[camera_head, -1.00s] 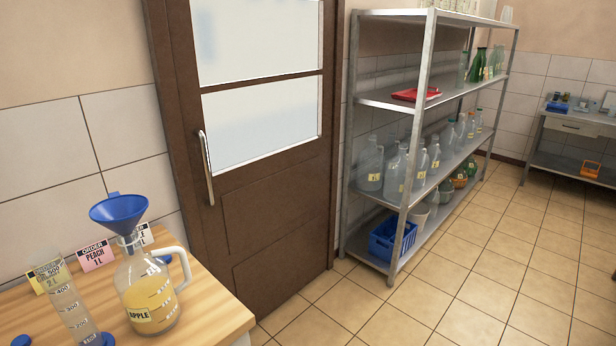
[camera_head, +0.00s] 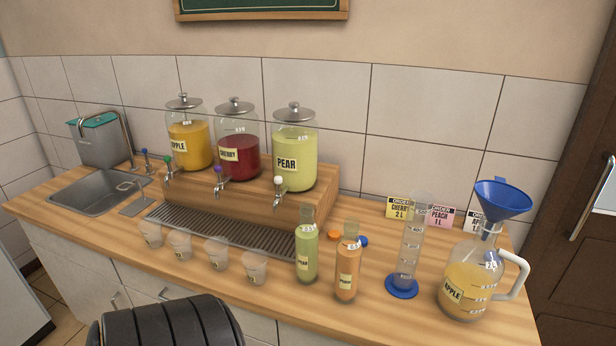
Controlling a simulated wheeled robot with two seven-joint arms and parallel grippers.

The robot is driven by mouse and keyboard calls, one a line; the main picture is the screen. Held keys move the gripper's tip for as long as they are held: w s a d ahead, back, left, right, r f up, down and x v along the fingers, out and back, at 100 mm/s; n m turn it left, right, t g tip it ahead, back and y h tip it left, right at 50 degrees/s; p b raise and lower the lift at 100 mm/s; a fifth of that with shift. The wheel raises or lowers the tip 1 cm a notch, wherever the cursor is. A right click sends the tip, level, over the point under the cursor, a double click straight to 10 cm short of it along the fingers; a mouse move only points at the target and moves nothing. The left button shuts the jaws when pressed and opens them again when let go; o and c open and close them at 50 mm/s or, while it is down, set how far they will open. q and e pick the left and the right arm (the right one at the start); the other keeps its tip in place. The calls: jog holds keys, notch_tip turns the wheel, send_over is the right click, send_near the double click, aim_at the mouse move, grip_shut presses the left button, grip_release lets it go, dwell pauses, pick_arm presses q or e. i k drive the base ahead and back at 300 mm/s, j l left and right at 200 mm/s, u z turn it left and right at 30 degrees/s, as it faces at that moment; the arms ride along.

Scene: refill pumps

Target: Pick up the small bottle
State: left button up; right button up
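Two small glass bottles with labels stand upright on the wooden counter. One is a green bottle (camera_head: 306,252) with a label that seems to read pear. The other is an orange bottle (camera_head: 347,268) just right of it, its label too small to read surely. I cannot tell which one the task means. Neither of my grippers shows in this view. A dark rounded part at the bottom edge seems to be mine.
A measuring cylinder (camera_head: 411,245) and an apple jug (camera_head: 467,280) with a blue funnel (camera_head: 501,198) stand to the right. Several cups (camera_head: 216,254) line the front left. Behind are the drip tray (camera_head: 225,232), apple, cherry and pear dispensers (camera_head: 294,150), and a sink (camera_head: 100,192).

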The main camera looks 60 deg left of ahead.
aim_at(349, 250)
jog(key=u, duration=1.5)
